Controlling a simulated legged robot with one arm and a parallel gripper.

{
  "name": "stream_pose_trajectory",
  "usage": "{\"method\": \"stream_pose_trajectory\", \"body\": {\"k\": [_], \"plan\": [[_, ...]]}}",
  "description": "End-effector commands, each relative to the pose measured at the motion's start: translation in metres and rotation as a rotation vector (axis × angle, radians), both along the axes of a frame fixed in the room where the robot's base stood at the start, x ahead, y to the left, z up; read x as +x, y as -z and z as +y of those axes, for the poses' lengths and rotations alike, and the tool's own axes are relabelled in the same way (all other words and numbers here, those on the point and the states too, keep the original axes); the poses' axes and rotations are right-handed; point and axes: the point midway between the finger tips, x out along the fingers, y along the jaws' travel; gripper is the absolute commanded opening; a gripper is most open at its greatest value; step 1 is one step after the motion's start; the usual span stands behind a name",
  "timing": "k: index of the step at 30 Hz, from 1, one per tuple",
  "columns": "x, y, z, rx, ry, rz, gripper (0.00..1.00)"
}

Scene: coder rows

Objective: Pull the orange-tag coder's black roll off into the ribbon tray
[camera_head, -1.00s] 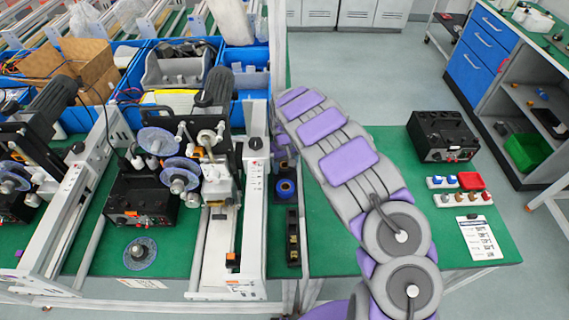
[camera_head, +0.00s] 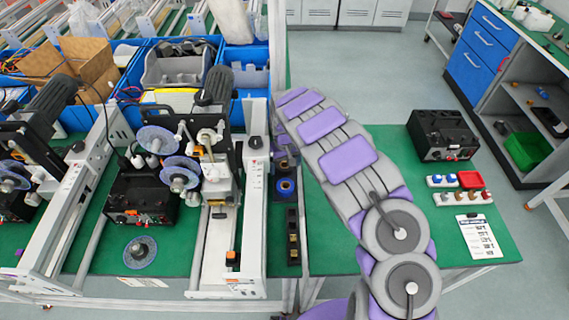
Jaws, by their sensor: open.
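A coder (camera_head: 207,175) with clear discs and a white roll (camera_head: 206,138) stands in the middle left. A small orange part (camera_head: 232,258) is on its front rail. A black cylinder (camera_head: 217,88) rises at its back; I cannot tell whether this is the black roll. My arm reaches up from the bottom right and bends down beside the coder's right rail. My gripper (camera_head: 284,158) is there, small and partly hidden, open, apart from the discs. Below it a dark holder carries a blue roll (camera_head: 286,187). I cannot tell which container is the ribbon tray.
Another coder (camera_head: 30,150) stands at the left. Blue bins (camera_head: 245,82) line the back. A loose disc (camera_head: 139,252) lies in front. A narrow black tray (camera_head: 293,240) is right of the rail.

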Motion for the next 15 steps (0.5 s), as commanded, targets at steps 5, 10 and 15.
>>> {"method": "stream_pose_trajectory", "body": {"k": [5,10,15], "plan": [[0.0,-0.002,0.0,-0.001,0.0,0.0,0.92],[0.0,-0.022,0.0,-0.001,0.0,0.0,0.92],[0.001,-0.053,0.0,-0.001,0.0,-0.004,0.92]]}}
